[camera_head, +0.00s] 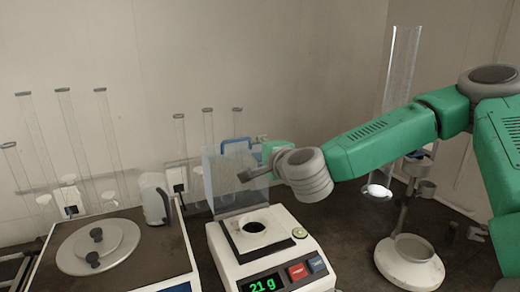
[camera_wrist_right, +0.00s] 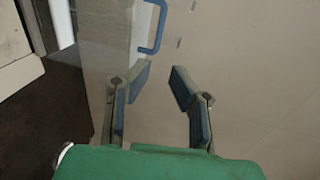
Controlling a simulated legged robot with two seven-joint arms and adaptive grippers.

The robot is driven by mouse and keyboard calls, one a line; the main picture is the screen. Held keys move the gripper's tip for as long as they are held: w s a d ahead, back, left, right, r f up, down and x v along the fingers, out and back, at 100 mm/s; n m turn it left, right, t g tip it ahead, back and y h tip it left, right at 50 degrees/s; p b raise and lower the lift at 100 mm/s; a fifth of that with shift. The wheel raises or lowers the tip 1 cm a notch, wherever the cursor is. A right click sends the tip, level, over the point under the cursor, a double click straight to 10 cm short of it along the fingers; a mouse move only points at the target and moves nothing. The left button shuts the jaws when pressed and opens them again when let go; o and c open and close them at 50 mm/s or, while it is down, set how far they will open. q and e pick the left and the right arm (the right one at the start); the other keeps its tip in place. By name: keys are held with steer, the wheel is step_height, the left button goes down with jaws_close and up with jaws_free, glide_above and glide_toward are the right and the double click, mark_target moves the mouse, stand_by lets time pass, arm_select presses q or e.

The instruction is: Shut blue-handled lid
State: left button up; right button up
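The blue-handled lid (camera_head: 222,178) is a clear panel standing upright at the back of the white scale (camera_head: 262,252), so it is open. Its blue handle (camera_head: 236,141) is at the panel's top edge; it also shows in the right wrist view as a blue handle (camera_wrist_right: 156,32) ahead of the fingertips. My right gripper (camera_head: 251,160) is at the upper right of the panel, close to it in the picture. In the wrist view its two fingers (camera_wrist_right: 160,82) are apart with nothing between them. My left gripper is not in view.
The scale reads 21 g and has a small dish (camera_head: 254,226) on its dark plate. A sieve shaker with a round grey lid (camera_head: 84,247) and a grey jug (camera_head: 155,199) are at left. Several glass tubes stand behind. A stand with a white base (camera_head: 409,262) is at right.

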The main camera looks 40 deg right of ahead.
steer(key=shift+s+a+r, duration=0.15)
steer(key=shift+s, duration=0.45)
steer(key=shift+r, duration=0.1)
step_height(320, 180, up, 10)
steer(key=shift+f, duration=0.2)
steer(key=shift+w, duration=0.1)
stand_by(0.6)
